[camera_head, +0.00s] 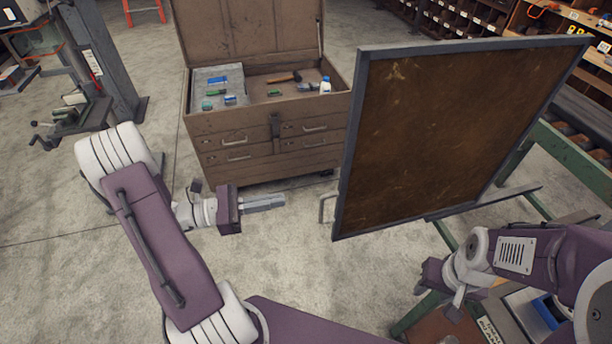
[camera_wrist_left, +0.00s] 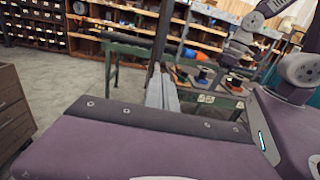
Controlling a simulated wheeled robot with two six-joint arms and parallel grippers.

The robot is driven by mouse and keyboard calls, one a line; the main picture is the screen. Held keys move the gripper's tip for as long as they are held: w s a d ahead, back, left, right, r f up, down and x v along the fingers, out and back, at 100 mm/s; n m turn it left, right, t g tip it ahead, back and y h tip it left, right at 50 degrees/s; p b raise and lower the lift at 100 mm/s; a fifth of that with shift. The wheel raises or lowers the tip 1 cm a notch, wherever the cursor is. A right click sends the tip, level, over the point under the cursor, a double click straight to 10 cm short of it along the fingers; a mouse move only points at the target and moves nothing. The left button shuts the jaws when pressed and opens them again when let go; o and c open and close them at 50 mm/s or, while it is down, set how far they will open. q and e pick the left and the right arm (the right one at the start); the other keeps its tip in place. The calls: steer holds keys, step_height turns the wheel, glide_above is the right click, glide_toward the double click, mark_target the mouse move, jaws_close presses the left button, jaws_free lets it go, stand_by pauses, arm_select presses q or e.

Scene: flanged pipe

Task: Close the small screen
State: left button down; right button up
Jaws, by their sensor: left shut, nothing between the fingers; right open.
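The screen (camera_head: 450,130) is a brown panel in a dark grey frame, standing tilted in the head view at centre right. A pale handle (camera_head: 322,208) sticks out at its lower left edge. My left gripper (camera_head: 283,200) is shut and empty, its fingers pointing right toward the handle, with a small gap between them in the picture. Its shut fingers also show in the left wrist view (camera_wrist_left: 163,90). My right gripper (camera_head: 422,284) is in front of and below the screen, apart from the handle; it is open, with its fingers small in view. I cannot make out the screen's face in the left wrist view.
A brown tool chest (camera_head: 265,135) with its lid up and tools inside stands behind my left gripper. A green-framed bench (camera_head: 570,155) is behind the screen at right. Shelves (camera_wrist_left: 110,25) line the back. Bare concrete floor (camera_head: 60,215) lies at left.

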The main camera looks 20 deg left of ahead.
arm_select(q)
steer(key=a+t, duration=0.1)
steer(key=p, duration=0.3)
glide_toward(339, 186)
steer(key=shift+n, duration=0.3)
steer(key=x, duration=0.6)
steer(key=shift+w+f, duration=0.1)
steer(key=shift+w, duration=0.05)
steer(key=shift+w+d, duration=0.2)
arm_select(e)
steer(key=r, duration=0.3)
steer(key=shift+d+r, duration=0.2)
steer(key=shift+d, duration=0.15)
